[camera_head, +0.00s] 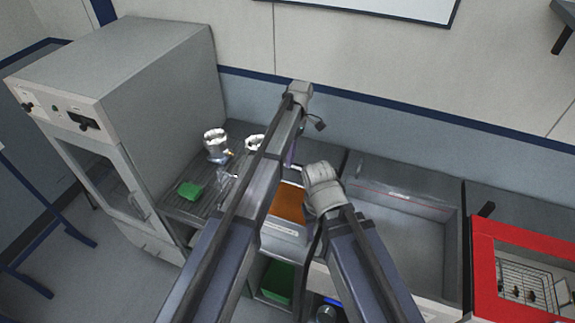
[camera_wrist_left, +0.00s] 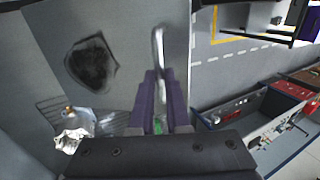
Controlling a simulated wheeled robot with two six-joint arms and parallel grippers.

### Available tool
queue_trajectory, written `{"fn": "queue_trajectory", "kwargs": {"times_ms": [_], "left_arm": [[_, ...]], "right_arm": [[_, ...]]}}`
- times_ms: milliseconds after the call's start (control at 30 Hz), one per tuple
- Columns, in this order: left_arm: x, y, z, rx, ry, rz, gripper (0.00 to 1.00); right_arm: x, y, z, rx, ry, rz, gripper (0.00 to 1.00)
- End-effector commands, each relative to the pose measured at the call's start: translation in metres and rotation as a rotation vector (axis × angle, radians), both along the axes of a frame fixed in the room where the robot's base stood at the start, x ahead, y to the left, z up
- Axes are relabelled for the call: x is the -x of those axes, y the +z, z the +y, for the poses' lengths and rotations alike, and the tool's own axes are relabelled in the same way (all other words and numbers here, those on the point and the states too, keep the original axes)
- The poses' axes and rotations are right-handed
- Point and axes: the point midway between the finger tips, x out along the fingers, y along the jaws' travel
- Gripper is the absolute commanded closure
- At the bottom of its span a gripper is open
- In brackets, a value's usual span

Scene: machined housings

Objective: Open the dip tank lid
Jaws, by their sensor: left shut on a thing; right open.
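The dip tank (camera_head: 284,232) is a pale box with a label on its front, in the middle of the head view. An orange surface (camera_head: 288,203) shows at its top, partly covered by my arms. In the left wrist view, my left gripper (camera_wrist_left: 160,85) has its purple fingers shut on a slim metal handle (camera_wrist_left: 158,45) beside a grey panel (camera_wrist_left: 130,30). In the head view, my left gripper (camera_head: 290,152) is mostly hidden behind its arm, above the tank's back. My right gripper (camera_head: 320,188) is open over the tank's right side; its fingertips are hard to see.
A grey oven-like cabinet (camera_head: 160,80) stands left. Silver housings (camera_head: 216,142) and a green block (camera_head: 190,191) sit on the ribbed counter. An empty grey basin (camera_head: 405,235) lies to the right, then a red-framed unit (camera_head: 520,245) with a wire basket.

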Motion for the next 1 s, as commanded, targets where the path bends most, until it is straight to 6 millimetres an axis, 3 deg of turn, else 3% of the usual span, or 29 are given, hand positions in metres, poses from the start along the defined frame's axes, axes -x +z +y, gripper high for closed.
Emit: {"fn": "queue_trajectory", "kwargs": {"times_ms": [100, 600, 633, 800, 900, 1000], "left_arm": [[-0.0078, 0.0053, -0.0023, -0.008, 0.000, 0.023, 1.00], [-0.0085, 0.0075, -0.0027, -0.014, 0.000, 0.039, 1.00], [-0.0085, 0.0075, -0.0027, -0.014, 0.000, 0.039, 0.83], [-0.0083, 0.0076, -0.0027, -0.013, 0.001, 0.040, 0.64], [-0.0083, 0.0076, -0.0026, -0.013, 0.000, 0.040, 0.55], [-0.0081, 0.0076, -0.0025, -0.013, 0.001, 0.040, 0.55]], "right_arm": [[0.0000, 0.0033, 0.0001, 0.000, -0.002, 0.000, 0.50], [0.0000, 0.0040, 0.0001, 0.000, -0.003, 0.000, 0.50], [0.0000, 0.0040, 0.0001, 0.000, -0.003, 0.000, 0.50], [0.0000, 0.0040, 0.0001, 0.000, -0.003, 0.000, 0.50], [0.0000, 0.0040, 0.0001, 0.000, -0.003, 0.000, 0.50], [0.0000, 0.0040, 0.0001, 0.000, -0.003, 0.000, 0.50]]}}
